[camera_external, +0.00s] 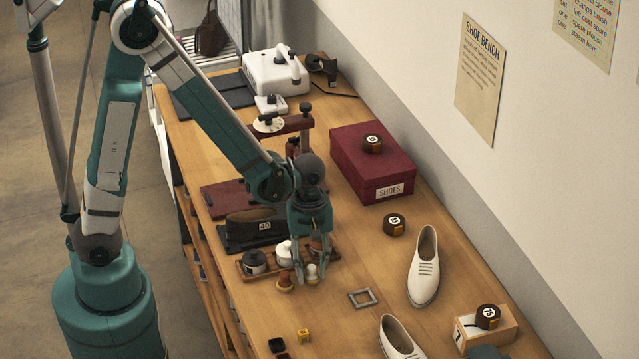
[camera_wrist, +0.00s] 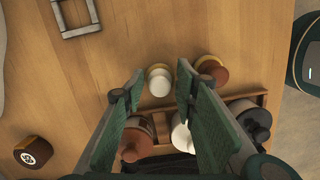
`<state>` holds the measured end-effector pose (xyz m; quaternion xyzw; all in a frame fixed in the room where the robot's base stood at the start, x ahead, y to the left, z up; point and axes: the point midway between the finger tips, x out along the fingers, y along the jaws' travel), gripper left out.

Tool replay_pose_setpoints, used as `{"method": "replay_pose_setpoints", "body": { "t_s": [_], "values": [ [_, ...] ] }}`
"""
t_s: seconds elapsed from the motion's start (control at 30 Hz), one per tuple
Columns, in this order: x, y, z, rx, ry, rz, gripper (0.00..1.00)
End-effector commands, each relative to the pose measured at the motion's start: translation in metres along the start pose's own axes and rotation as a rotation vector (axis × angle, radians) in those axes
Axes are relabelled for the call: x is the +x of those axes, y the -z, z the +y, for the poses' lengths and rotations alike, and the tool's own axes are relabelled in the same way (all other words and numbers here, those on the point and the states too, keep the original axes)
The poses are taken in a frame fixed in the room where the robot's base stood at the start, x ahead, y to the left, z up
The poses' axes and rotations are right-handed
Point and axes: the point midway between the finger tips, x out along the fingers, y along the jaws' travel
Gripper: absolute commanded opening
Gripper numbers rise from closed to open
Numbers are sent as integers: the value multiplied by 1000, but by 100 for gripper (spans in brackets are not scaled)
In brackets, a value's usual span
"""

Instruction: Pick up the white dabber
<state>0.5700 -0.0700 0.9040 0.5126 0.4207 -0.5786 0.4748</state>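The white dabber (camera_wrist: 159,79), with a white top on a yellowish base, stands on the bench in front of the pot tray. It shows between my fingertips in the wrist view, and low between my fingers in the external view (camera_external: 312,270). My gripper (camera_external: 311,279) points down and is open; in the wrist view (camera_wrist: 157,90) its fingers are on either side of the dabber with gaps visible. I cannot tell whether the fingertips are level with it. A brown-topped dabber (camera_wrist: 214,69) stands beside it, close to my right finger.
A wooden tray (camera_wrist: 262,98) close behind holds brown (camera_wrist: 136,142), white (camera_wrist: 181,132) and black (camera_wrist: 256,120) pots. A square metal frame (camera_external: 362,298), white shoes (camera_external: 424,268) and a red shoe box (camera_external: 362,170) lie to the right. Bare bench surrounds the frame.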

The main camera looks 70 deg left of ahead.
Motion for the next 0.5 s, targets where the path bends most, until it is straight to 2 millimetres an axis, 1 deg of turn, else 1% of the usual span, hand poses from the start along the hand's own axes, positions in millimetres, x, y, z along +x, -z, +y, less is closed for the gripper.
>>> {"method": "replay_pose_setpoints", "body": {
  "t_s": [0.03, 0.1, 0.5],
  "values": [
    [0, 0, 0, 0, 0, 0, 21],
    [0, 0, 0, 0, 0, 0, 13],
    [-1, 0, 0, 0, 0, 0, 13]
  ]
}}
